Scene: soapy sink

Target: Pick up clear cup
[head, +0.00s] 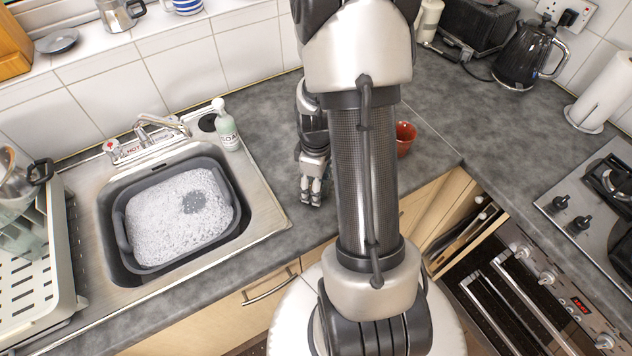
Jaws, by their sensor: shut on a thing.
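My gripper (311,190) points down over the grey worktop, right of the sink and close to the worktop's front edge. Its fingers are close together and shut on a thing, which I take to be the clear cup. The cup's see-through outline cannot be made out against the worktop at this size. I cannot tell whether it touches the worktop or is lifted.
A red cup (405,138) stands behind my arm on the right. The sink holds a grey basin (122,232) of foam (160,222). A soap bottle (227,128) stands behind it. A dish rack (50,300) is left, a hob (590,215) right.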

